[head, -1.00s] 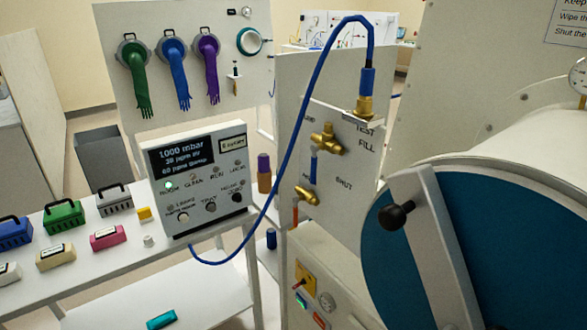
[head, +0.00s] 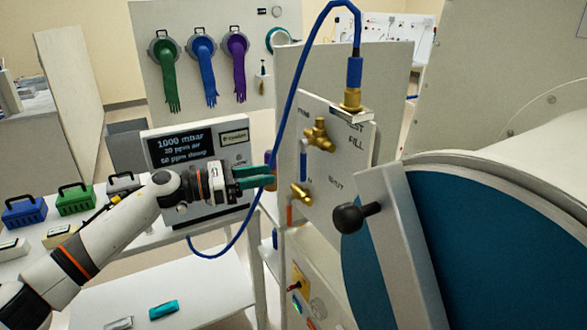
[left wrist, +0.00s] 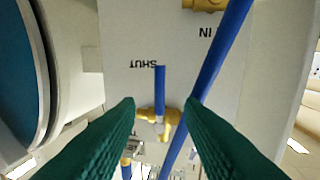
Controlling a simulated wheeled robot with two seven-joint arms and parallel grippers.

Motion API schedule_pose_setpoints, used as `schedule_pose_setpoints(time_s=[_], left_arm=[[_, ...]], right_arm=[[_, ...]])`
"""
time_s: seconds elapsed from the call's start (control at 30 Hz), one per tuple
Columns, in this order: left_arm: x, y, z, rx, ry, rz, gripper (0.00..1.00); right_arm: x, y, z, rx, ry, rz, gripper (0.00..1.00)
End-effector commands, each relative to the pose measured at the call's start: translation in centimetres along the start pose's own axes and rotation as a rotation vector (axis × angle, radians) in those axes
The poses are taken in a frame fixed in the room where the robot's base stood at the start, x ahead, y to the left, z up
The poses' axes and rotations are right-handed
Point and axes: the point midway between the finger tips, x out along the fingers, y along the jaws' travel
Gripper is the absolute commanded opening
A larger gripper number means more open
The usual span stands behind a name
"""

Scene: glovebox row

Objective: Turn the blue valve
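The blue valve is a brass body (head: 319,135) on the upright panel with a blue lever (head: 303,160) hanging down from it. In the left wrist view, which is upside down, the blue lever (left wrist: 160,88) points toward the SHUT label. Its brass body (left wrist: 172,122) lies beyond the fingertips. My left gripper (head: 270,176) is left of the panel in the head view. Its green fingers (left wrist: 160,108) are apart, nothing is held between them, and the lever appears in the gap. They look short of touching it. My right gripper is not in view.
A blue hose (head: 287,110) loops down from the brass fitting (head: 351,99) and passes close by my left gripper. A second brass fitting (head: 300,194) sits below the lever. The round blue door (head: 410,200) with its black knob (head: 348,218) is at the right.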

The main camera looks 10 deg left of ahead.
Motion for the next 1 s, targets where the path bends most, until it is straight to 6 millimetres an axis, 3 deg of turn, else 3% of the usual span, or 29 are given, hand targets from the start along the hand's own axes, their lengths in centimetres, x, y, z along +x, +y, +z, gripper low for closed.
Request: schedule_pose_setpoints(time_s=[0.17,0.6,0.8,1.0], left_arm=[[1.8,0.2,-0.5,0.014,-0.003,0.010,0.35],[10.0,0.2,-0.5,0.009,-0.001,0.005,0.35],[11.7,0.1,-0.2,0.010,-0.002,0.005,0.35],[11.9,0.1,-0.1,0.010,-0.002,0.004,0.35]], right_arm=[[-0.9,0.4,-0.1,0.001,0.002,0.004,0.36],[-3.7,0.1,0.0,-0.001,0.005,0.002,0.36],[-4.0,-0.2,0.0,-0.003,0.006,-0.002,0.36],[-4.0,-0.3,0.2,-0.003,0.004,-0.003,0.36]])
